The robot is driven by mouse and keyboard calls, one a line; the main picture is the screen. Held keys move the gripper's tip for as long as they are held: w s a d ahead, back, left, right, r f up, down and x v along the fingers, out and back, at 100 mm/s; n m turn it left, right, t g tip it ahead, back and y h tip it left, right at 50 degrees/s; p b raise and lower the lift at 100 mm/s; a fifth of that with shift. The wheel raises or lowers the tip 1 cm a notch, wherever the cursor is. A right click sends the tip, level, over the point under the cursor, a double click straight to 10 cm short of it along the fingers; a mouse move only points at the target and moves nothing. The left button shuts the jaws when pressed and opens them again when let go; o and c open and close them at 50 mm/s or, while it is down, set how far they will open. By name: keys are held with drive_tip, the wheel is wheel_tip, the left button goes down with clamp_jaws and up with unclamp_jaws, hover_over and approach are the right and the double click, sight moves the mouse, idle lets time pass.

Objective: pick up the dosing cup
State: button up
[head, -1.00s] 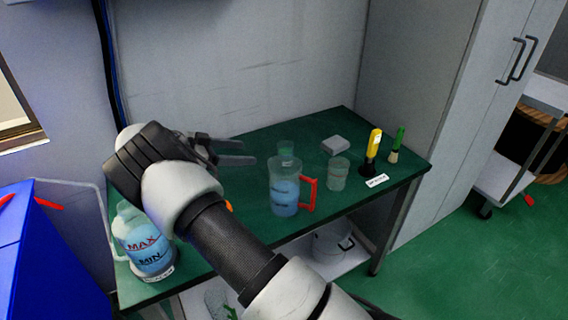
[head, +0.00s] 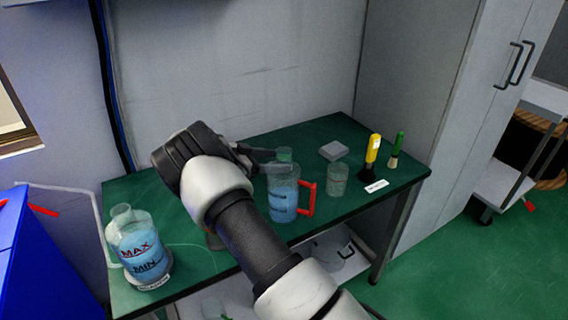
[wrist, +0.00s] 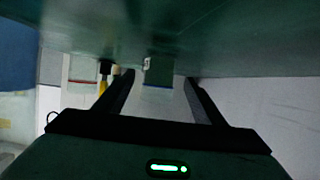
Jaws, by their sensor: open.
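In the wrist view a small greenish cup (wrist: 158,72) shows upside down between the fingers, farther out. My gripper (head: 275,160) is at the cup's left in the head view, its fingers pointing right towards it. The wrist view shows my gripper (wrist: 158,85) open, with nothing held. The head view does not show clearly whether the fingertips touch the cup.
A jug of blue liquid with a red handle (head: 283,196) stands just in front of the cup. A clear beaker (head: 338,180), a grey block (head: 333,150), a yellow-handled brush (head: 372,150) and a green-handled brush (head: 396,148) are to the right. A MAX/MIN container (head: 140,250) stands at left.

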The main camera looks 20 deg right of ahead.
drive_tip(key=x, duration=0.4)
drive_tip(key=shift+s, duration=0.1)
drive_tip(key=c, duration=1.2)
drive_tip(key=shift+r, duration=0.2)
